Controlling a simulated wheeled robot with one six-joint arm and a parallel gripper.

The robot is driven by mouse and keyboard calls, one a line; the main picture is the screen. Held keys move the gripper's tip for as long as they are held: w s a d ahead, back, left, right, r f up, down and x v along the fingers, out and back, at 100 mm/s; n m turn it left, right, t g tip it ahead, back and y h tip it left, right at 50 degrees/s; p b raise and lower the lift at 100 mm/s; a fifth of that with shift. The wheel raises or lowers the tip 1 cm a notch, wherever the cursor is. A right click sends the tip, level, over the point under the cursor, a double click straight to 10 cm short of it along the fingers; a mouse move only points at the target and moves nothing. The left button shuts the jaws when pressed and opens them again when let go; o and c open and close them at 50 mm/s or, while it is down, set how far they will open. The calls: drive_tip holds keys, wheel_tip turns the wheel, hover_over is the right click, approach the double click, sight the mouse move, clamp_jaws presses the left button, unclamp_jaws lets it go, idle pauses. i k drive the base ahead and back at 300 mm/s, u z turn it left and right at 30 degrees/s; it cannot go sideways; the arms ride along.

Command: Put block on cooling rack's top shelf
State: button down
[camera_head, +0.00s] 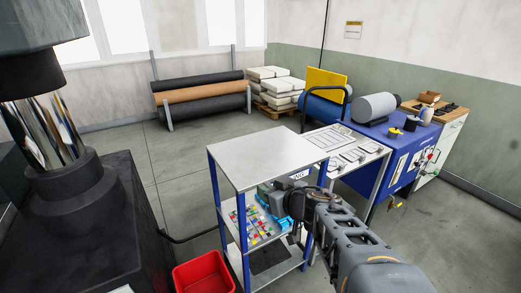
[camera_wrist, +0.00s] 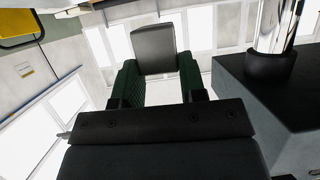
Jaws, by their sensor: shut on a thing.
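A dark grey block (camera_wrist: 153,48) is held between the green-padded fingers of my gripper (camera_wrist: 158,85) in the wrist view. In the head view my gripper (camera_head: 277,199) is at the right front side of a shelf unit, near the level of its upper shelves; the block cannot be made out there. The shelf unit, which looks like the cooling rack (camera_head: 212,187), has blue posts and grey shelves. Its top shelf (camera_head: 262,157) is bare. Its middle shelf holds small coloured items (camera_head: 258,224) and a teal thing beside my gripper, partly hidden.
A red bin (camera_head: 204,276) stands on the floor at the rack's left. A black machine (camera_head: 88,220) fills the left side. A table with papers (camera_head: 345,146) stands close behind the rack's right, beside a blue bench (camera_head: 392,140). Rolls (camera_head: 200,97) lie far back, with open floor before them.

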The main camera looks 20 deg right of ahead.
sight(265, 162)
drive_tip(key=z, duration=0.05)
drive_tip(key=i, duration=0.9)
